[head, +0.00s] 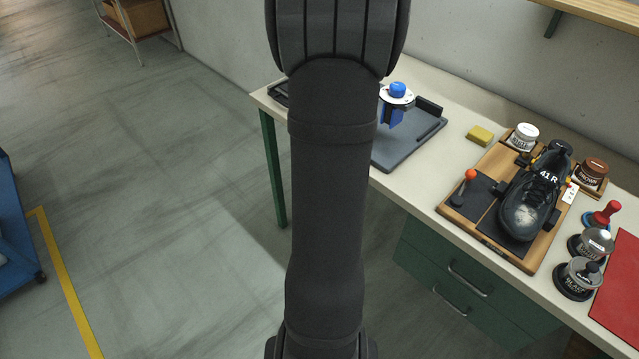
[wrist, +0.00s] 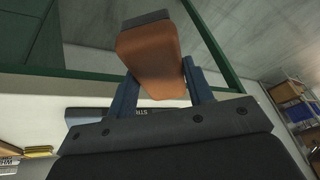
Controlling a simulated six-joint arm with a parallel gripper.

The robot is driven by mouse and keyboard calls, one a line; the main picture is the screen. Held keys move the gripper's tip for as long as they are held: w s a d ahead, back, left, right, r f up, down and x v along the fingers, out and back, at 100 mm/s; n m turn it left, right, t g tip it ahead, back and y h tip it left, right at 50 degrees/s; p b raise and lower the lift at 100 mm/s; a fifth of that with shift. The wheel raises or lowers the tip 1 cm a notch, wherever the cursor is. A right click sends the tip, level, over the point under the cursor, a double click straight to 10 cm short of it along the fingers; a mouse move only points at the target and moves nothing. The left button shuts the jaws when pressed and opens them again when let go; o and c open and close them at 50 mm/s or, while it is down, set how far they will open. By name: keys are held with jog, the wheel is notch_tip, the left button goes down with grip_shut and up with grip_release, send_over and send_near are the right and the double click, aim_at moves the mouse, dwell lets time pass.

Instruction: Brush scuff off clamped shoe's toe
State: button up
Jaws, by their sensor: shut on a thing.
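The black shoe (head: 535,195), marked 41 R, lies on a wooden board (head: 490,245) on the bench, held by small dark clamps at its sides. Its toe points to the front, and a pale greyish scuff (head: 522,218) shows on it. My gripper (wrist: 160,78) is shut on a brown wooden brush (wrist: 150,60), seen in the wrist view between its two blue fingers. The brush's dark bristle end (wrist: 145,18) faces away from the palm. In the head view my arm hides the brush, and the gripper is left of the shoe, apart from it.
A grey tray (head: 410,150) lies on the bench's left part. A yellow sponge (head: 480,135), a white jar (head: 523,136), a brown jar (head: 592,172) and lidded tins (head: 578,277) stand around the board. An orange-knobbed lever (head: 468,176) rises at the board's left. A red mat (head: 620,295) lies at right.

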jog(key=s+d+r+m+h, duration=0.1)
jog(key=d+r+m, duration=0.25)
jog(key=d, duration=0.25)
jog(key=s+d+r+m+h, duration=0.1)
jog(key=d+r+m, duration=0.25)
jog(key=d, duration=0.35)
jog(key=s+d+r+m+g+h, duration=0.25)
jog(key=s+d+m, duration=0.25)
jog(key=d+m, duration=0.3)
jog(key=s+d+r+m+g+h, duration=0.1)
jog(key=s+d+r+m, duration=0.4)
jog(key=d, duration=0.4)
jog(key=s+d+r+m+g+h, duration=0.1)
jog(key=s+d+r+m+h, duration=0.1)
jog(key=s+d+m, duration=0.6)
jog(key=w+d+f+n, duration=0.1)
jog(key=w+d+f, duration=0.1)
jog(key=f, duration=0.3)
jog(key=shift+w, duration=0.8)
jog(key=shift+w+d+f, duration=0.1)
jog(key=shift+w+f, duration=0.05)
jog(key=shift+f, duration=0.3)
jog(key=shift+w+d+f, duration=0.1)
jog(key=shift+f, duration=0.35)
jog(key=shift+s+d, duration=0.1)
